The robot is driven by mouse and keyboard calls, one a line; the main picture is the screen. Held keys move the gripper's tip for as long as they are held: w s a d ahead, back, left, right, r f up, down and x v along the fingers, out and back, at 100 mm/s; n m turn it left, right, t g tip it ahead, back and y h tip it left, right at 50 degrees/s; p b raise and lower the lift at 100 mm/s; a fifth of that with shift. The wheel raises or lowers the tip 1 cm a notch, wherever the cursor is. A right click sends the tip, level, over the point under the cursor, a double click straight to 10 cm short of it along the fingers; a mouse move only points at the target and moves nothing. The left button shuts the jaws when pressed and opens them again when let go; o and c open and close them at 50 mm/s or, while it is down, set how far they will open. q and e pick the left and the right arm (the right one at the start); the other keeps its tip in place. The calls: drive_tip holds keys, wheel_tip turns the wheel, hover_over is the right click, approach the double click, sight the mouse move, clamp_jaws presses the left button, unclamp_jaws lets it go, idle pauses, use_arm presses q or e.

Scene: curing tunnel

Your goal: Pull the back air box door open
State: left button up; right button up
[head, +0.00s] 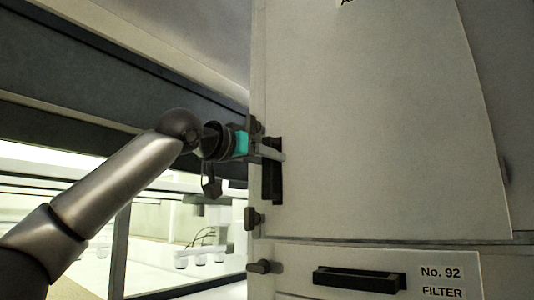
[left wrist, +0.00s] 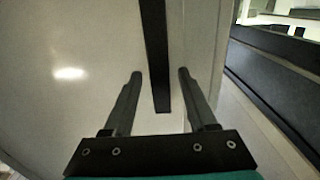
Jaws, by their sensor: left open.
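The air box door (head: 380,120) is a large pale grey panel filling the right of the head view. Its black upright bar handle (head: 277,185) is near its left edge. My left gripper (head: 280,152) is at this handle, reaching in from the left. In the left wrist view the two fingers (left wrist: 160,74) are apart, and the handle (left wrist: 155,45) runs down between them, with its end showing. I cannot tell whether either finger touches it. The pale door face (left wrist: 70,50) also shows there. My right gripper is in neither view.
Dark latches (head: 254,217) sit along the left edge of the door. Below is a filter drawer marked No. 92 with a black handle (head: 358,279). A dark beam (head: 100,90) crosses behind my left arm, above a lit open bay (head: 185,235).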

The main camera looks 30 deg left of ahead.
use_arm(q)
drive_tip(key=shift+w, duration=0.4)
drive_tip(key=shift+c, duration=0.2)
clamp_jaws()
idle(1.0)
